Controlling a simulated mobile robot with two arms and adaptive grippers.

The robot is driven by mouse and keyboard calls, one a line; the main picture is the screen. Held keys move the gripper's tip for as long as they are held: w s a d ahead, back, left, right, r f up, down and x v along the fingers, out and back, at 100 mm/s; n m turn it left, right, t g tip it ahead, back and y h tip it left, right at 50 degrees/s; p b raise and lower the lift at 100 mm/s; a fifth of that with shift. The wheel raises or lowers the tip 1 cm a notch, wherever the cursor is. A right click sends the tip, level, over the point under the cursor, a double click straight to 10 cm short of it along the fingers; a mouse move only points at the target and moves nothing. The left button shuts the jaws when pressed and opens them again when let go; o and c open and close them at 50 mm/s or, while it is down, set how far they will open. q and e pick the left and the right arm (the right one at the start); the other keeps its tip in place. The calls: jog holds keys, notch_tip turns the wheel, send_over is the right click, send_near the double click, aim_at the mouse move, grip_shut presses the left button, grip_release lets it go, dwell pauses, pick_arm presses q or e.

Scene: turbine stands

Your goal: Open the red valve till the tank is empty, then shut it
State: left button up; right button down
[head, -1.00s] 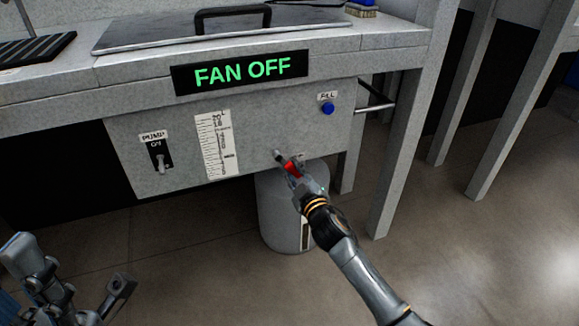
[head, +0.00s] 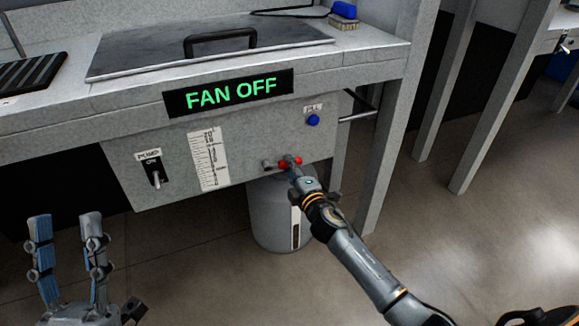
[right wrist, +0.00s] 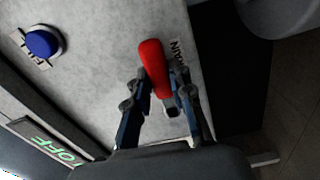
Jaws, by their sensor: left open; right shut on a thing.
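The red valve (head: 283,163) sits low on the right of the grey tank front (head: 250,135), and its red parts lie roughly level in the head view. In the right wrist view its long red handle (right wrist: 153,62) stands beside a partly hidden label ending "AIN". My right gripper (head: 292,168) is shut on the handle; in the right wrist view its fingers (right wrist: 163,88) lie on both sides of it. The white scale (head: 208,160) is on the tank front; I cannot make out a liquid level. My left gripper (head: 66,220) is open and empty, fingers up.
A grey bucket (head: 275,215) stands under the valve. A blue fill button (head: 313,120) is above right of it, a pump switch (head: 154,173) left. A display (head: 232,93) reads "FAN OFF". Stand legs (head: 388,150) rise on the right; floor in front is clear.

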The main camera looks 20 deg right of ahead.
pick_arm(q)
jog(key=shift+w+d+f+g+y, duration=0.15)
jog(key=shift+w+f+g+y, duration=0.15)
jog(key=shift+w+f+g, duration=0.7)
pick_arm(e)
jog(key=shift+r+n, duration=0.2)
jog(key=shift+n, duration=0.3)
pick_arm(q)
jog(key=shift+r, duration=0.15)
pick_arm(e)
jog(key=c, duration=1.2)
grip_release()
jog(key=shift+o, duration=0.2)
jog(key=s, duration=1.2)
jog(key=shift+d, duration=0.2)
